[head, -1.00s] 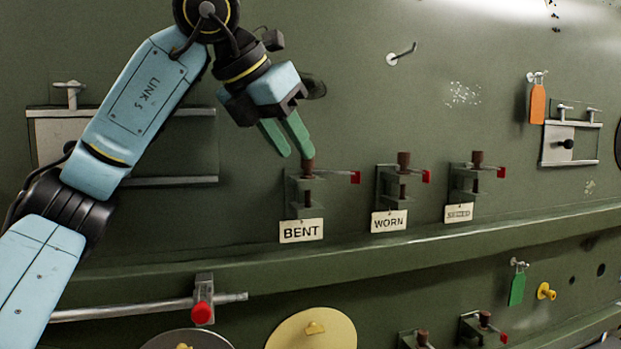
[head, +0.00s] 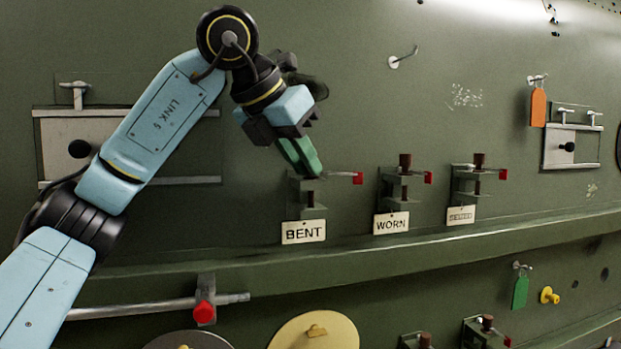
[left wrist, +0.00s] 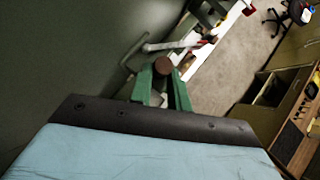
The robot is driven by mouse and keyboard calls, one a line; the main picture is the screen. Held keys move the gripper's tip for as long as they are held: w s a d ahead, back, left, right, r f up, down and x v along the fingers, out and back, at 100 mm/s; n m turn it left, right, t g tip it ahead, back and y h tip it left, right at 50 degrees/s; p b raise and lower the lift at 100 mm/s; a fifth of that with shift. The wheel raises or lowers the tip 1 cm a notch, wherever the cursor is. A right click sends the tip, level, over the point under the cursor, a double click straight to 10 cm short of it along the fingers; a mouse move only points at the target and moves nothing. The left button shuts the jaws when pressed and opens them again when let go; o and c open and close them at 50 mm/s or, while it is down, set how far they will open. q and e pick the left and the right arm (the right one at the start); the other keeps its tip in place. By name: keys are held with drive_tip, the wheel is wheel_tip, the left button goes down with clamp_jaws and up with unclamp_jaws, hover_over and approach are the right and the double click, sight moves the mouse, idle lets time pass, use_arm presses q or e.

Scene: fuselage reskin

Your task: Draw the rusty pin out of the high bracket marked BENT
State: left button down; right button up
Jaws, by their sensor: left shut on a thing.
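The high bracket marked BENT (head: 292,190) is fixed to the green fuselage wall, with its white BENT tag (head: 304,232) hanging below. The green fingers of my left gripper (head: 308,166) come down on the pin's head from the upper left and are shut on it. In the head view the fingers hide the head; part of the rusty pin (head: 310,197) shows below, still in the bracket. In the left wrist view the round brown pin head (left wrist: 163,66) sits between the two fingertips. My right gripper is not in view.
A red-tipped rod (head: 357,178) sticks out to the right of the BENT bracket. The WORN bracket (head: 388,187) and a third tagged bracket (head: 460,185) stand to the right with their own pins. A ledge (head: 400,243) runs below. The wall above is mostly clear.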

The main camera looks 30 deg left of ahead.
sight(302, 180)
use_arm(q)
drive_tip(key=shift+r, duration=0.45)
drive_tip(key=shift+r+p, duration=0.65)
drive_tip(key=shift+r, duration=0.1)
drive_tip(key=shift+r, duration=2.3)
drive_tip(key=shift+r, duration=1.4)
